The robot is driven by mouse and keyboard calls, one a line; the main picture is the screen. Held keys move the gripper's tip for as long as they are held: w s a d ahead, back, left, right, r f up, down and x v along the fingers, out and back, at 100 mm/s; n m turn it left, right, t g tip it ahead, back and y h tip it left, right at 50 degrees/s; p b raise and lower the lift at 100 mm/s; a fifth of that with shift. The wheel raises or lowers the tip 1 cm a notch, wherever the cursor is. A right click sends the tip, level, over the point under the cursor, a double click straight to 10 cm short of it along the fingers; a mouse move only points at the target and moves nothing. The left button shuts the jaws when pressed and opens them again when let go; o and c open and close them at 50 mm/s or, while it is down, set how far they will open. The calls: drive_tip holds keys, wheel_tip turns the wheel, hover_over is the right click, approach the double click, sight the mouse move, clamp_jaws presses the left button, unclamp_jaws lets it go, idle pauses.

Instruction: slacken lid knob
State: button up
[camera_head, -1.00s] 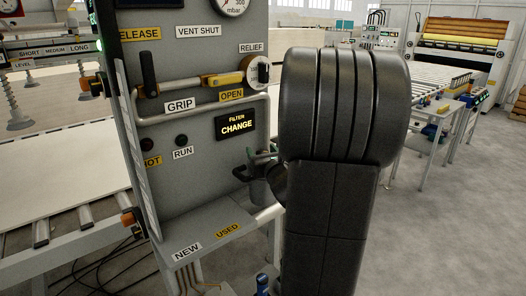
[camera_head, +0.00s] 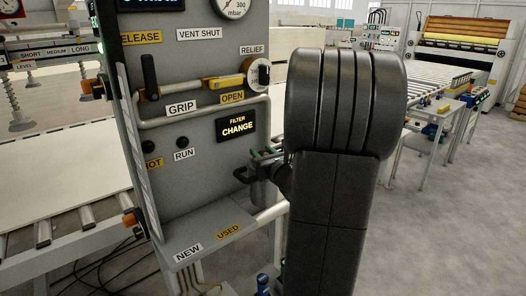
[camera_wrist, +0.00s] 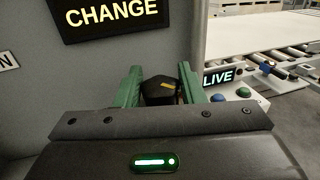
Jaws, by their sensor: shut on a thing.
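The lower part of the knob is hidden behind the dark gripper body. In the head view my gripper (camera_head: 266,153) is small, beside the right edge of the grey panel, partly hidden by my arm.
A shelf (camera_head: 212,236) labelled NEW and USED juts out below. A roller conveyor (camera_head: 80,222) is at left. Open floor (camera_head: 450,230) lies at right.

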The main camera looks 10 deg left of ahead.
drive_tip(key=n+g+y+p, duration=0.2)
drive_tip(key=n+g+y, duration=0.3)
drive_tip(key=n+g, duration=0.1)
drive_tip(key=shift+g+y+p, duration=0.35)
drive_tip(key=shift+g+y, duration=0.05)
drive_tip(key=shift+g, duration=0.3)
drive_tip(key=o, duration=1)
drive_tip(key=b+v, duration=0.1)
drive_tip(key=v, duration=1.3)
drive_tip(key=shift+b, duration=0.3)
drive_tip(key=shift+w, duration=0.1)
